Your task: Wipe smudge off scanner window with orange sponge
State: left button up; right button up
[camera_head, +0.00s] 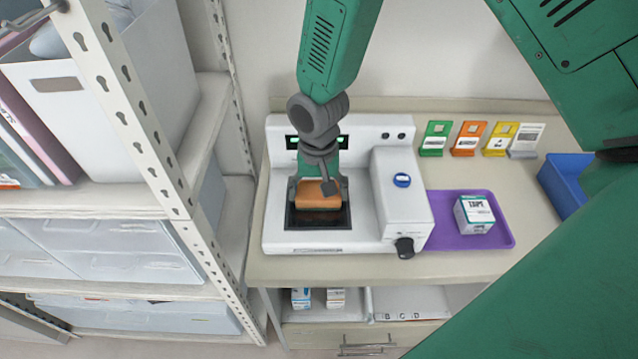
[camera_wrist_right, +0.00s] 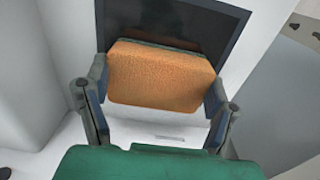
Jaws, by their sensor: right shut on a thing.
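The orange sponge (camera_head: 312,196) is in my right gripper (camera_head: 320,190), over the dark scanner window (camera_head: 318,219) of the white scanner (camera_head: 290,240). In the right wrist view, the sponge (camera_wrist_right: 160,78) sits between the two fingers of the right gripper (camera_wrist_right: 158,95), with the dark window (camera_wrist_right: 185,22) beyond it. I cannot tell whether the sponge touches the glass. No smudge can be made out; the sponge and gripper cover part of the window. My left gripper is not in view.
A purple tray (camera_head: 505,230) with a white and teal box (camera_head: 474,214) lies right of the scanner. Several coloured cards (camera_head: 470,138) stand at the back. A blue bin (camera_head: 565,180) is at the right. A metal shelf (camera_head: 150,130) stands close on the left.

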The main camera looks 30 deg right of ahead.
aim_at(308, 211)
jog(key=shift+s+a+p, duration=0.25)
jog(key=shift+s+a, duration=0.35)
jog(key=shift+s, duration=0.15)
jog(key=shift+s+a+p, duration=0.2)
jog(key=shift+s+a, duration=0.35)
jog(key=shift+s, duration=0.2)
jog(key=shift+s+a+p, duration=0.15)
jog(key=shift+s+p, duration=0.15)
jog(key=shift+s, duration=0.3)
jog(key=shift+s+a, duration=0.4)
jog(key=shift+s, duration=0.4)
jog(key=shift+w+a+r+p, duration=0.1)
jog(key=shift+w+a+p, duration=0.4)
jog(key=shift+a, duration=0.4)
jog(key=shift+w, duration=0.25)
jog(key=shift+w+d, duration=0.45)
jog(key=shift+w, duration=0.2)
jog(key=shift+w+d, duration=0.45)
jog(key=shift+w, duration=0.15)
jog(key=shift+w+d, duration=0.2)
jog(key=shift+w, duration=0.25)
jog(key=shift+w+d, duration=0.5)
jog(key=shift+w, duration=0.25)
jog(key=shift+w+d, duration=0.5)
jog(key=shift+w, duration=0.2)
jog(key=shift+w+d, duration=0.3)
jog(key=shift+w, duration=0.25)
jog(key=shift+w+d, duration=0.3)
jog(key=shift+w, duration=0.25)
